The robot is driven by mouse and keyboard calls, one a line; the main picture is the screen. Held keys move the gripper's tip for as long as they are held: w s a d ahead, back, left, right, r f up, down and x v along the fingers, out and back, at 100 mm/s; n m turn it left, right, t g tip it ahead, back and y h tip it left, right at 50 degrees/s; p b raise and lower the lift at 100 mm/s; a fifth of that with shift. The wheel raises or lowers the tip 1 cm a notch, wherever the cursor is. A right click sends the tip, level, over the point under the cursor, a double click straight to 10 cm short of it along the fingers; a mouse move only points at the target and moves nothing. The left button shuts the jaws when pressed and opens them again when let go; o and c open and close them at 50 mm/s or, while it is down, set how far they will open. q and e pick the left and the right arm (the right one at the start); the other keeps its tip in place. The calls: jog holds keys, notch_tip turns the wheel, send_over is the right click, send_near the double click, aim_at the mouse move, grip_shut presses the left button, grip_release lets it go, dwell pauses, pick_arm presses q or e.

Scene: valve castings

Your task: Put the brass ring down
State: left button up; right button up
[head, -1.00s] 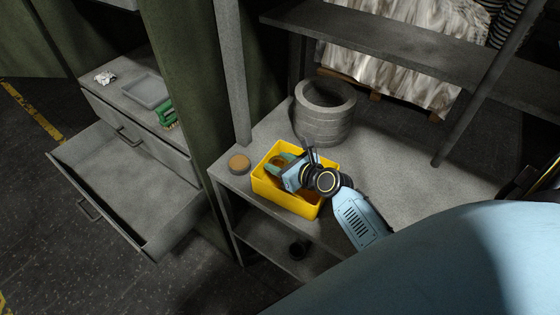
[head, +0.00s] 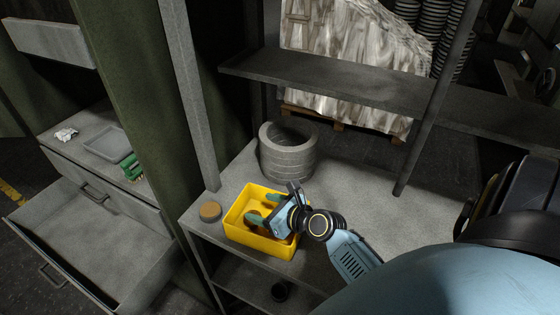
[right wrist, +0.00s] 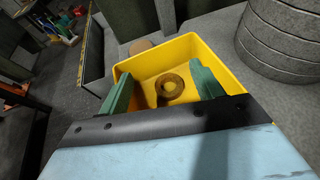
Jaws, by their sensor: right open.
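The brass ring (right wrist: 170,86) lies on the floor of the yellow bin (right wrist: 200,45), seen in the right wrist view between my green fingers. The yellow bin also shows in the head view (head: 232,222), standing on the grey bench. My right gripper (head: 263,209) is over and partly inside the bin, its two fingers spread apart. In the right wrist view, the right gripper (right wrist: 162,72) has a finger on each side of the ring, with visible gaps. In the head view the ring is hard to make out. My left gripper is not in view.
A stack of grey rings (head: 288,155) stands behind the bin. A round tan disc (head: 210,211) lies left of it. An open drawer (head: 85,245), a grey tray (head: 108,145) and a green object (head: 131,168) are at the left. The bench right of the stack is clear.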

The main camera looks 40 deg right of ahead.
jog(key=v, duration=0.6)
jog(key=shift+s+r, duration=0.15)
jog(key=shift+s, duration=0.15)
jog(key=shift+d, duration=0.1)
